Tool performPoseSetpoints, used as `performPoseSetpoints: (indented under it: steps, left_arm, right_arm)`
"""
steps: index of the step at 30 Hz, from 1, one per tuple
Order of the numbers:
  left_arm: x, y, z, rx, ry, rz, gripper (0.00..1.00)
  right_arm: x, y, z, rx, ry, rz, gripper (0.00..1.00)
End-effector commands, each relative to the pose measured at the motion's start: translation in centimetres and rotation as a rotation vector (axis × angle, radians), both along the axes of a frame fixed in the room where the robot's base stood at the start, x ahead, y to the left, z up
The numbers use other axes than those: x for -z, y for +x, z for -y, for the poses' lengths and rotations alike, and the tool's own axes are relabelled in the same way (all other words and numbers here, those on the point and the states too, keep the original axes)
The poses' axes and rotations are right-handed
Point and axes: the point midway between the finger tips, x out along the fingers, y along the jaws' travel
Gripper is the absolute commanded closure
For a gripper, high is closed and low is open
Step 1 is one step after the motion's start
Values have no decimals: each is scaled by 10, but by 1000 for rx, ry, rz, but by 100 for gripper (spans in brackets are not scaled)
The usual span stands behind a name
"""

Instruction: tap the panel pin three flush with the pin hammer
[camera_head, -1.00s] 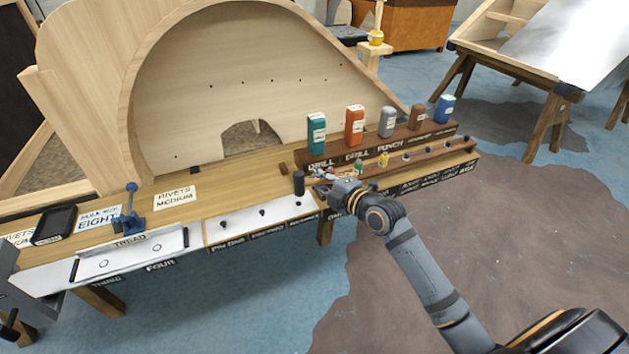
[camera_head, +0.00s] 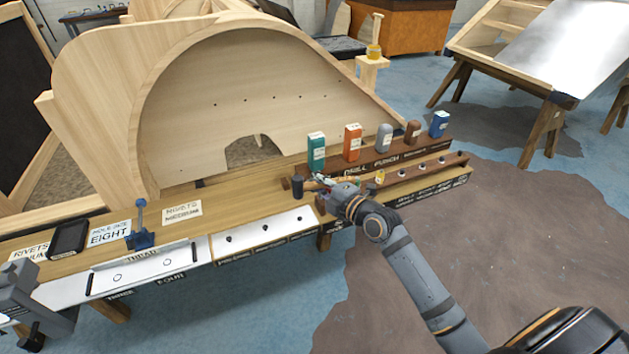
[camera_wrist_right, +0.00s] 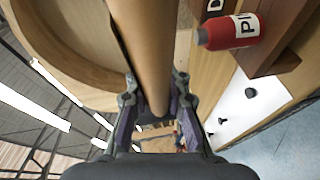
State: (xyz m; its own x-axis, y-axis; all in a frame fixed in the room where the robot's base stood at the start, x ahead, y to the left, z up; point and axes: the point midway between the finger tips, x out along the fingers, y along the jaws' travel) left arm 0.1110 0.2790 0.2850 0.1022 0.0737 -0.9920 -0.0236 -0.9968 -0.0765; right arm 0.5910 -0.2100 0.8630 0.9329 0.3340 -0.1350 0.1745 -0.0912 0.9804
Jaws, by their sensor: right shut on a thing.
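My right gripper (camera_head: 338,190) is shut on the wooden handle of the pin hammer. The hammer's dark head (camera_head: 297,187) shows to the left of the gripper, apart from the pins in the picture. In the right wrist view the round handle (camera_wrist_right: 145,45) runs between the fingers (camera_wrist_right: 157,108). Three dark pins stand in a white panel on the bench front. The rightmost, apparently pin three (camera_head: 299,218), shows below the hammer head; the middle pin (camera_head: 265,227) and left pin (camera_head: 228,238) are farther left. The pin labels are blurred.
A stepped rack (camera_head: 432,149) with several coloured bottles stands right of the hammer. A red bottle (camera_wrist_right: 232,32) shows near the handle in the right wrist view. A large wooden arched frame (camera_head: 250,100) stands behind. A blue tool (camera_head: 140,238) stands at left.

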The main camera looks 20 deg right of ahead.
Motion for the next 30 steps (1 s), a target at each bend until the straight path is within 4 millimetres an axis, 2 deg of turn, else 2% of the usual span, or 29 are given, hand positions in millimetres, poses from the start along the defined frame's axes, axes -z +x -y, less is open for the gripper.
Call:
performPoseSetpoints:
  steps: [7,12,18,30]
  left_arm:
    - [1,-5,0,0,0,-1,60]
    - [3,-5,0,0,0,-1,60]
    - [26,0,0,0,0,1,60]
    - [29,3,1,-1,0,1,60]
  right_arm:
    - [0,0,0,1,0,5,100]
    - [10,0,0,2,1,5,100]
    - [28,0,0,0,-1,6,100]
    - [31,0,0,0,-1,6,100]
